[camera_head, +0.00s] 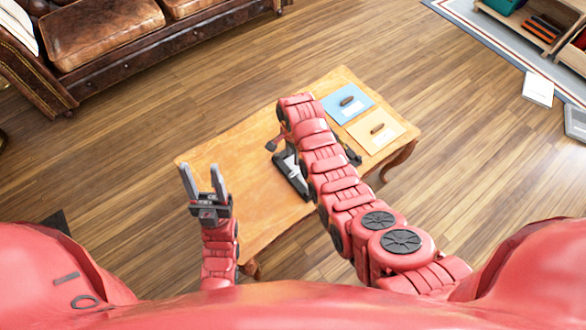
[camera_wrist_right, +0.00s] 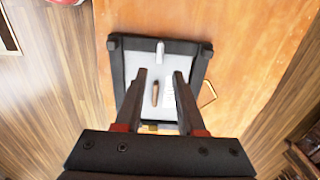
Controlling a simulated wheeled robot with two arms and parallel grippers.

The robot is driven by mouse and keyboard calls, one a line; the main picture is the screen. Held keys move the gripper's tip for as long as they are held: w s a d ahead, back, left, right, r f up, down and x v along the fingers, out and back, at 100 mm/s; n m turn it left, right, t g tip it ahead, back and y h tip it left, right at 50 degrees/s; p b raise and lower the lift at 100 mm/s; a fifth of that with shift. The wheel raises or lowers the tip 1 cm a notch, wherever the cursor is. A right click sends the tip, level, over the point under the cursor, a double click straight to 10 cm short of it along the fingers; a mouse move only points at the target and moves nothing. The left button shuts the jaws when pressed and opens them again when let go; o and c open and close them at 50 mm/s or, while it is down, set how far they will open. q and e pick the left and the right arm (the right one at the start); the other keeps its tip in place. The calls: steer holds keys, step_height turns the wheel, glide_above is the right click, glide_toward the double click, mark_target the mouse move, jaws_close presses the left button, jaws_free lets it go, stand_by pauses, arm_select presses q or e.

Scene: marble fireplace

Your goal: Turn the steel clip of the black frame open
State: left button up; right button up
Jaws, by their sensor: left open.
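The black frame (camera_head: 290,182) lies on the wooden table, partly hidden under my right arm. In the right wrist view its black rim (camera_wrist_right: 117,72) surrounds a pale grey panel. A small light clip (camera_wrist_right: 160,50), apparently the steel one, stands at the panel's far edge, roughly in line with the frame. A small brown elongated piece (camera_wrist_right: 155,94) and a white label (camera_wrist_right: 169,96) lie nearer. My right gripper (camera_wrist_right: 161,74) is open above the frame, its fingertips short of the clip with nothing between them.
The wooden table (camera_head: 235,150) is bare on its left side. A blue card (camera_head: 335,96) and a cream card (camera_head: 392,138), each with a brown piece, lie at its right end. A leather sofa (camera_head: 105,35) stands back left; open floor lies between.

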steer(key=b, duration=0.1)
glide_above(293, 172)
step_height(293, 172, down, 7)
steer(key=shift+r, duration=0.15)
steer(key=shift+f+b, duration=0.65)
steer(key=shift+f, duration=0.1)
step_height(293, 172, down, 2)
steer(key=shift+f+b, duration=0.25)
steer(key=shift+b, duration=0.95)
jaws_close()
